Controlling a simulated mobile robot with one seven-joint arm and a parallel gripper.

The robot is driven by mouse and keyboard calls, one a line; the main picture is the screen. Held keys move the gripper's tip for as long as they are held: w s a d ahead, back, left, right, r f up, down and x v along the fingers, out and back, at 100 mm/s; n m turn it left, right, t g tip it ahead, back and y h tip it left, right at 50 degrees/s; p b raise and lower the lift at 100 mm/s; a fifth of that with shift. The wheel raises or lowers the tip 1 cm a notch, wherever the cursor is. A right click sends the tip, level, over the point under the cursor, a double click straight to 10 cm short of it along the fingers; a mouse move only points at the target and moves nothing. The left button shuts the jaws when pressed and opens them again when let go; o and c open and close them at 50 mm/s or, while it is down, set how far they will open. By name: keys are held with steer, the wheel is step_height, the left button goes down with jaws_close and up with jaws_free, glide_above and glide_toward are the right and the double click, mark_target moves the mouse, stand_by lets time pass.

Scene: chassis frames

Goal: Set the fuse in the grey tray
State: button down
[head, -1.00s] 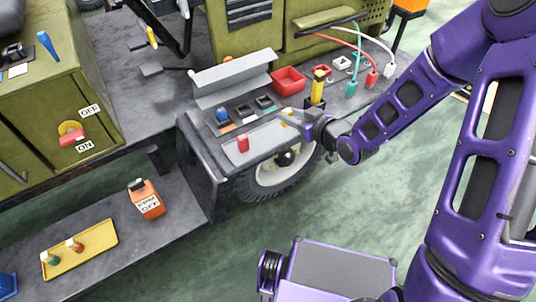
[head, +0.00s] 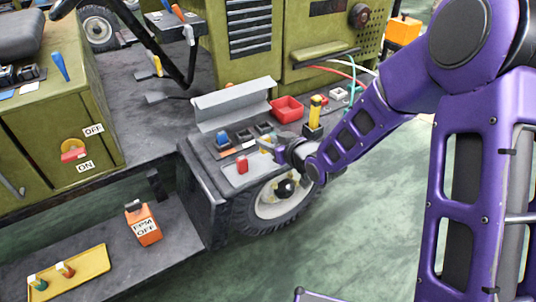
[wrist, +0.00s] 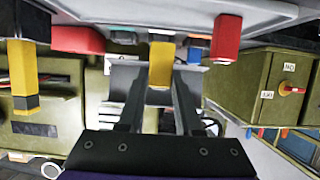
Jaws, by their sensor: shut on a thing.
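My gripper (head: 271,145) is shut on a yellow fuse (wrist: 161,66), which sits between the two fingers in the wrist view. In the head view my gripper hides most of this fuse. The light grey tray (head: 262,164) lies on the bench by its front edge, below and beside my gripper. A red block-like fuse (head: 242,164) stands upright at the tray's left end and also shows in the wrist view (wrist: 226,38). I cannot tell whether the yellow fuse touches the tray.
Behind the tray are dark sockets (head: 244,135), one with a blue piece (head: 222,138). A red bin (head: 287,108) and a tall yellow post (head: 315,108) stand to the right. A raised grey panel (head: 236,102) is behind. A yellow tray (head: 72,273) lies on the lower shelf.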

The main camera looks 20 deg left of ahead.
steer(key=shift+f+b, duration=0.3)
steer(key=shift+f, duration=1.5)
steer(key=shift+f, duration=0.1)
steer(key=c, duration=0.6)
jaws_free()
steer(key=shift+r, duration=0.25)
steer(key=p+v, duration=0.1)
steer(key=v, duration=1.1)
steer(key=shift+f, duration=0.1)
